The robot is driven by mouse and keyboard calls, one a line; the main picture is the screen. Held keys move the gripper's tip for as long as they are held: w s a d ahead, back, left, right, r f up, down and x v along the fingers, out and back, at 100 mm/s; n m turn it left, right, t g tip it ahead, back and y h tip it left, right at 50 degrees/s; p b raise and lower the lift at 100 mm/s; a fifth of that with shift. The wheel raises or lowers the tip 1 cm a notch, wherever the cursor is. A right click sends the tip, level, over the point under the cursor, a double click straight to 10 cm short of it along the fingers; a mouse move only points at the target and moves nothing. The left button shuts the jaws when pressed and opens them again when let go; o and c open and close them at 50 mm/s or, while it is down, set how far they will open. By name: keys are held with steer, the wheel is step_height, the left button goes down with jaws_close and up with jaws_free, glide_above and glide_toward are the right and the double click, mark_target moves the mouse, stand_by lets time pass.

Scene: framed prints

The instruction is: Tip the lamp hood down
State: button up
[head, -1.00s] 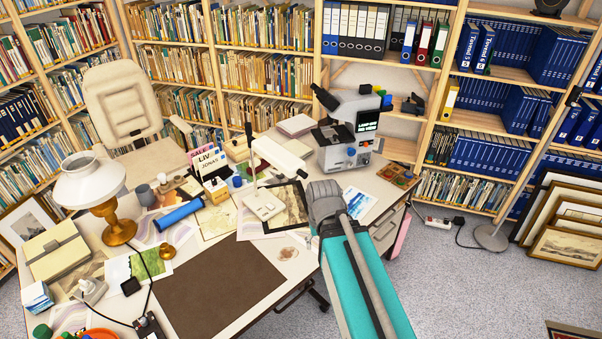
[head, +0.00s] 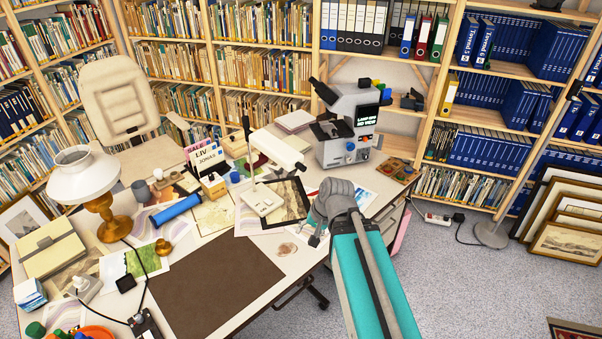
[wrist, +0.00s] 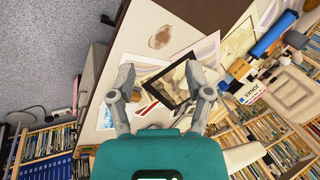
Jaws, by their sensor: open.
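A small white desk lamp stands on the desk in the head view. Its pale rectangular hood (head: 279,147) sits on a thin upright stem above a white base (head: 261,199), and looks roughly level. My gripper (head: 316,232) is to the right of and nearer than the lamp, apart from it, above the desk's right part. In the wrist view my gripper (wrist: 160,75) has its two grey fingers spread wide, with nothing held between them. A dark-framed print (wrist: 168,85) shows beyond the fingers. I cannot clearly make out the hood in the wrist view.
The microscope (head: 350,125) stands behind and right of the lamp. The dark-framed print (head: 287,202) lies beside the lamp base. A brown desk mat (head: 215,289) leaves bare space at the front. An oil lamp with a white shade (head: 85,176) stands at left.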

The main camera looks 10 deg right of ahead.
steer(key=w+m+t+y+b, duration=0.3)
steer(key=m, duration=0.2)
steer(key=m+t+y+b, duration=0.2)
steer(key=m+t+b, duration=0.65)
steer(key=m, duration=0.95)
glide_toward(302, 167)
step_height(302, 167, down, 3)
steer(key=s+d+t+p, duration=0.1)
steer(key=s+d+t, duration=0.1)
steer(key=s, duration=0.1)
steer(key=shift+w+a+r, duration=0.15)
steer(key=shift+w+r, duration=0.1)
steer(key=shift+w, duration=0.15)
steer(key=x, duration=1.3)
steer(key=shift+w+a+r, duration=0.1)
steer(key=shift+a, duration=0.2)
steer(key=shift+c, duration=0.3)
jaws_close()
